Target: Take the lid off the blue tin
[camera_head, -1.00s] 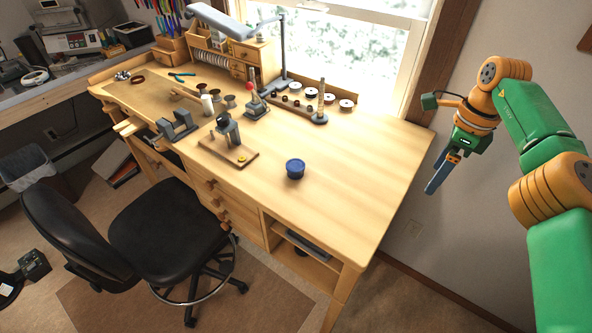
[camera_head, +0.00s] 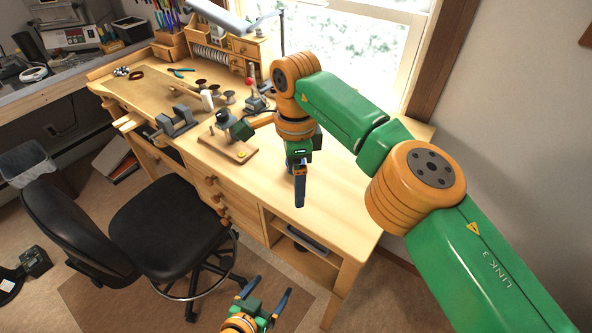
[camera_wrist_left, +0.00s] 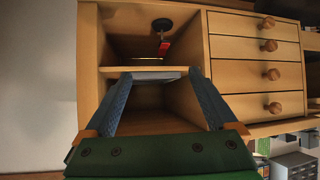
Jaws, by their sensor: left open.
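The blue tin is hidden in the head view; my right arm and gripper cover the part of the bench where it stood. My right gripper (camera_head: 299,204) points down over the front part of the bench top. Its fingers overlap edge-on, so I cannot tell their gap or whether they touch the tin. My left gripper (camera_head: 265,292) is low in front of the bench, open and empty. In the left wrist view its two blue fingers (camera_wrist_left: 159,75) are spread apart in front of the bench's open shelf. The lid is not in view.
The wooden bench (camera_head: 345,205) has an open shelf (camera_wrist_left: 142,74) and drawers (camera_wrist_left: 250,77) in front. A wooden block with a metal tool (camera_head: 228,143) stands left of my right gripper. A black chair (camera_head: 163,230) stands before the bench. The bench's right end is clear.

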